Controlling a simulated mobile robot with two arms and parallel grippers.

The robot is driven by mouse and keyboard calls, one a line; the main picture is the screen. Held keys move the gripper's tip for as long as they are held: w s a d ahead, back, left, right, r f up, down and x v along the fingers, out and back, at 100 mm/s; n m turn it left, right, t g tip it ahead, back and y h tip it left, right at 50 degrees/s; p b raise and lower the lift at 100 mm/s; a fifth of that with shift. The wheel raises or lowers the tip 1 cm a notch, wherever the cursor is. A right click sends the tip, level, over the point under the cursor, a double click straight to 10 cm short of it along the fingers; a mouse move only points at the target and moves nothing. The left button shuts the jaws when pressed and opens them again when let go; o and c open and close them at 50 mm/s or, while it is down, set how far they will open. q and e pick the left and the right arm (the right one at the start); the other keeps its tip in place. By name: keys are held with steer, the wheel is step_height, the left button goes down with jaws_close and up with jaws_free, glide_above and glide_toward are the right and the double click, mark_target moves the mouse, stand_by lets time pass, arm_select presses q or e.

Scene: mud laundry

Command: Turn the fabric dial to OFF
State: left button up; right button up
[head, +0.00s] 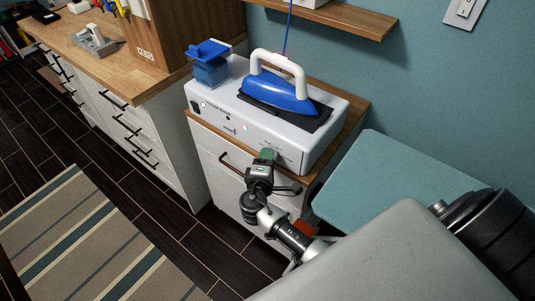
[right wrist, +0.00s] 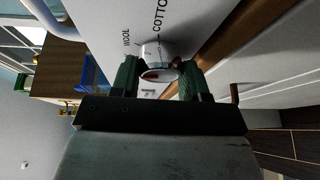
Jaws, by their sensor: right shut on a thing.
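The fabric dial (right wrist: 160,62) is a round silvery knob on the white front panel (right wrist: 110,14) of the ironing station. The words WOOL and COTTON are readable beside it; which setting it points at I cannot tell. My right gripper (right wrist: 160,76) has its two green fingers on either side of the dial and is shut on it. In the head view the right gripper (head: 266,154) is at the lower front of the station (head: 225,119) and hides the dial. My left gripper is out of view.
A blue iron (head: 275,94) with a white handle rests on a black pad on the station, with a blue container (head: 209,66) to its left. A drawer cabinet (head: 228,172) is below. A teal board (head: 395,175) lies to the right.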

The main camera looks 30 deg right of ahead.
steer(key=n+g+p, duration=0.1)
steer(key=p, duration=0.1)
steer(key=n+g+p, duration=0.1)
steer(key=n+p, duration=0.1)
steer(key=n+g+p, duration=0.1)
steer(key=n+p, duration=0.1)
steer(key=shift+a+r+y, duration=0.15)
steer(key=shift+r+y, duration=0.15)
steer(key=shift+y, duration=0.1)
steer(key=n+g+p, duration=0.1)
steer(key=n+p, duration=0.1)
steer(key=p, duration=0.1)
steer(key=shift+f+g, duration=0.1)
steer(key=shift+g, duration=0.2)
steer(key=shift+f+n+g+p, duration=0.15)
steer(key=shift+n+g+p, duration=0.35)
steer(key=shift+n+p, duration=0.1)
steer(key=o, duration=0.9)
steer(key=shift+w, duration=0.1)
steer(key=v, duration=1)
steer(key=shift+a+b, duration=0.3)
steer(key=shift+a, duration=0.1)
